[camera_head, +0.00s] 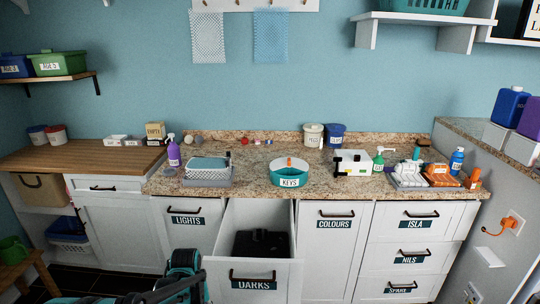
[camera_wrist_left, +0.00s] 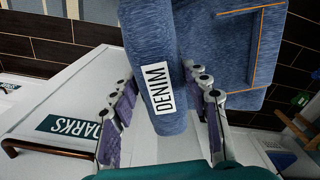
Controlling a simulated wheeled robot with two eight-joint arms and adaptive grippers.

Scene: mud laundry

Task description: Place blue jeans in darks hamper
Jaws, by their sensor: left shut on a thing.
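The darks hamper (camera_head: 288,268) is a white pull-out drawer labelled DARKS, standing open below the counter in the head view, with dark clothing (camera_head: 262,244) inside. Its white front and label also show at the left of the left wrist view (camera_wrist_left: 72,126). The blue jeans (camera_wrist_left: 225,45), with orange stitching and a DENIM tag, are folded between the fingers of my left gripper (camera_wrist_left: 162,98), which is shut on them. The jeans are beside the drawer front in that view; their height over it is unclear. The head view shows my left arm low at left, but not the jeans. My right gripper is out of view.
Closed LIGHTS (camera_head: 187,219) and COLOURS (camera_head: 336,224) fronts flank the open drawer. The counter (camera_head: 245,180) above holds a KEYS bowl (camera_head: 290,178), a grey basket (camera_head: 207,175) and bottles. A stool (camera_head: 20,272) stands at the far left.

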